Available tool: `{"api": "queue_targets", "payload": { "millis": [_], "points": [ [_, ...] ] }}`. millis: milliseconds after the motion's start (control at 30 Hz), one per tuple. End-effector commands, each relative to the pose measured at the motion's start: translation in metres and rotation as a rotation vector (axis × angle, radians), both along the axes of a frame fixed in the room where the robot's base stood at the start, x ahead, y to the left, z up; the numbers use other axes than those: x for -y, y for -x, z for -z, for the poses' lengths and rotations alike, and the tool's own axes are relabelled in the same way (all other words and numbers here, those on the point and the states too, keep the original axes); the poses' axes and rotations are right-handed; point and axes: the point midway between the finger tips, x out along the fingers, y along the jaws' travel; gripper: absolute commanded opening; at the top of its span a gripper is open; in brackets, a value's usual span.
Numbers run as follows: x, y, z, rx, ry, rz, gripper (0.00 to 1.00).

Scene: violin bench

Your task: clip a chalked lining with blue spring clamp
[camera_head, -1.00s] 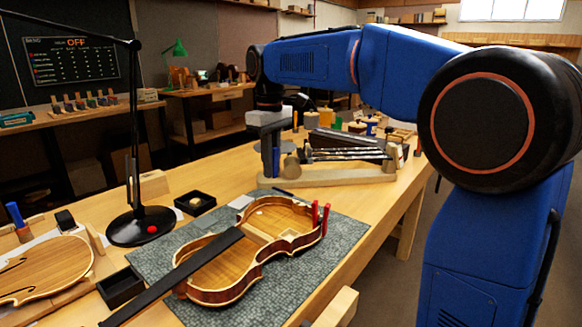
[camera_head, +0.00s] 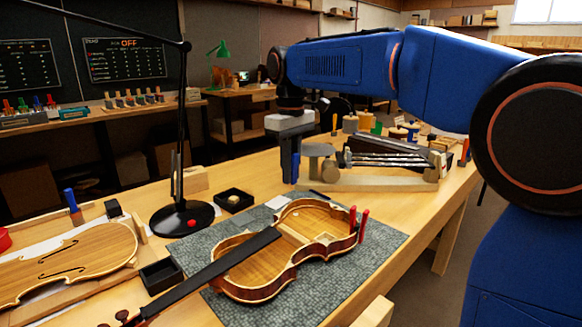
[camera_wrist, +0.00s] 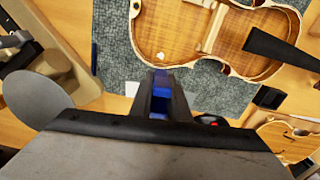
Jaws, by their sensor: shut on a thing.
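The open violin body (camera_head: 268,281) lies on a grey-green mat, its inside and pale lining strip showing along the rim. It also shows in the wrist view (camera_wrist: 184,31). Two red clamps (camera_head: 358,225) stand clipped on its right end. My gripper (camera_head: 291,169) hangs above the bench behind the violin, pointing down. In the wrist view my gripper (camera_wrist: 159,96) is shut on the blue spring clamp (camera_wrist: 161,84), which is apart from the rim. A pale spot (camera_wrist: 195,57) shows inside the body; I cannot tell whether it is chalk.
The mat (camera_head: 350,283) has bare room right of the violin. A black lamp (camera_head: 182,218) and small black trays (camera_head: 235,200) stand left and behind. A wooden rack with metal tools (camera_head: 385,181) is behind right. A violin plate (camera_head: 75,262) lies at left.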

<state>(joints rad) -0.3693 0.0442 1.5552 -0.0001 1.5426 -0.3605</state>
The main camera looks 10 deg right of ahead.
Motion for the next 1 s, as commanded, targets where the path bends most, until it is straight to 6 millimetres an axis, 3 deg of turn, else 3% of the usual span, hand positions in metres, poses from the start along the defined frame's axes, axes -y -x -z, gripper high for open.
{"api": "queue_targets", "payload": {
  "millis": [500,1000],
  "points": [
    [0.000,0.000,0.039,0.000,0.000,0.000,0.00],
    [0.000,0.000,0.048,0.000,0.000,0.000,0.00]
  ]
}}
